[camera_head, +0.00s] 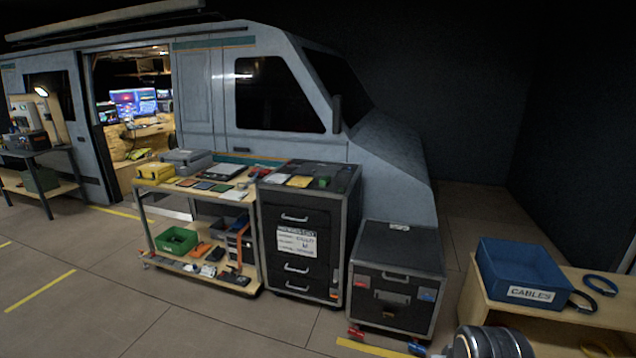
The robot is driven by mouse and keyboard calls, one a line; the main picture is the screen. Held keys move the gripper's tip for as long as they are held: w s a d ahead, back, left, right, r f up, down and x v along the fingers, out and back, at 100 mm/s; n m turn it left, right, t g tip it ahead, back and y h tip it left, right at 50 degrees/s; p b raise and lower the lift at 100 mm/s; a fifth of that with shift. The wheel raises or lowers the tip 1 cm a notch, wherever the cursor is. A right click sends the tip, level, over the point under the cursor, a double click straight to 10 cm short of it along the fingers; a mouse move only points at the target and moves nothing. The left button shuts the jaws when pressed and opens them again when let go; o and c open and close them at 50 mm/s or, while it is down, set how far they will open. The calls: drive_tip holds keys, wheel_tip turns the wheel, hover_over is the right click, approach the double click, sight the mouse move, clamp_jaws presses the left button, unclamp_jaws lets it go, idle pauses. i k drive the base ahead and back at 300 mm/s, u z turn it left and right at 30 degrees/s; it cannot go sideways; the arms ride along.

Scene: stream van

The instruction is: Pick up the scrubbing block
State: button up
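I cannot make out the scrubbing block for certain. A small green block (324,182) sits on top of the black drawer cabinet (296,220), near its front right. A flat yellow piece (300,181) lies to its left on the same top. Both are too small to tell what they are. A rounded grey part of my arm shows at the bottom edge, right of centre. My gripper is not in view.
A wooden cart (225,205) with cases and flat pieces stands left of the cabinet. A lower black case (397,250) stands to its right. A blue cables bin (520,268) sits on a wooden table (465,305) at the right. Open floor (110,280) lies front left.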

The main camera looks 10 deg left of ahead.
sight(325, 181)
drive_tip(key=u, duration=0.55)
drive_tip(key=i, duration=0.85)
drive_tip(key=u, duration=0.75)
drive_tip(key=i, duration=1.05)
drive_tip(key=z, duration=0.5)
drive_tip(key=i, duration=1.3)
drive_tip(key=z, duration=0.75)
